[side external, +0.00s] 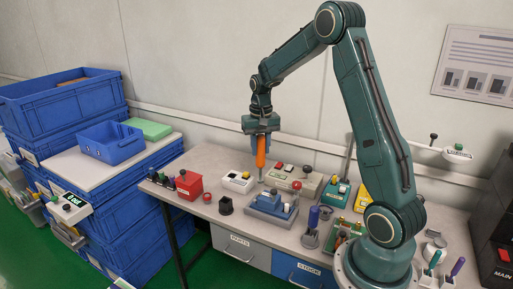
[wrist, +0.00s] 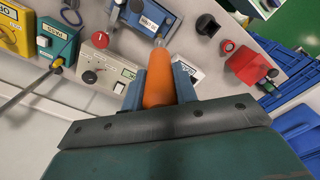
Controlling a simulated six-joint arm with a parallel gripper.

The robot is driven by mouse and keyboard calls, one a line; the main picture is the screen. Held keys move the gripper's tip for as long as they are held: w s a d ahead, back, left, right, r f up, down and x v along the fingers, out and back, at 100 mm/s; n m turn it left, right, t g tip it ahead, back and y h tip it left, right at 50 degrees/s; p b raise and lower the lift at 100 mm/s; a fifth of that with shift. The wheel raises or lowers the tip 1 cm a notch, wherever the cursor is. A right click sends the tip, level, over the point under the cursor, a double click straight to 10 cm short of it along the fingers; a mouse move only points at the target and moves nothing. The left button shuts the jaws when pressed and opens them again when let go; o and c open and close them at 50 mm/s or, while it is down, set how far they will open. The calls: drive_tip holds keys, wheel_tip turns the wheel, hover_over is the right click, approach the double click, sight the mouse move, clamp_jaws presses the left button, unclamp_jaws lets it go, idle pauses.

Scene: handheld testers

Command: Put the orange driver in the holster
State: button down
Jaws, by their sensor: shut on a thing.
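My gripper (side external: 262,141) is shut on the orange driver (side external: 261,157) and holds it upright above the workbench, shaft pointing down. In the wrist view, the orange handle (wrist: 158,82) sits between my two blue fingers, with the clear shaft beyond it. A black open cup (side external: 226,206), perhaps the holster, stands on the bench to the left of the driver and nearer the camera; it also shows in the wrist view (wrist: 207,25). The driver is apart from this cup. Its tip is near the bench gear, and I cannot tell its exact height.
A red box (side external: 189,186) stands left of the black cup. A blue-grey fixture (side external: 271,208), a white button box (side external: 238,182) and a beige panel (side external: 293,179) surround the area below the driver. Blue crates (side external: 62,100) stand beyond the bench's left edge. Bare bench shows around the cup.

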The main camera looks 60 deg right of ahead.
drive_tip(key=w+a+r+n, duration=0.8)
drive_tip(key=w+r+n, duration=0.1)
drive_tip(key=r+n, duration=0.1)
drive_tip(key=shift+w+r+n, duration=0.2)
drive_tip(key=shift+w+n, duration=0.05)
drive_tip(key=shift+n, duration=0.15)
drive_tip(key=shift+f, duration=0.1)
wheel_tip(320, 180, down, 20)
idle(0.9)
drive_tip(key=c, duration=1.1)
unclamp_jaws()
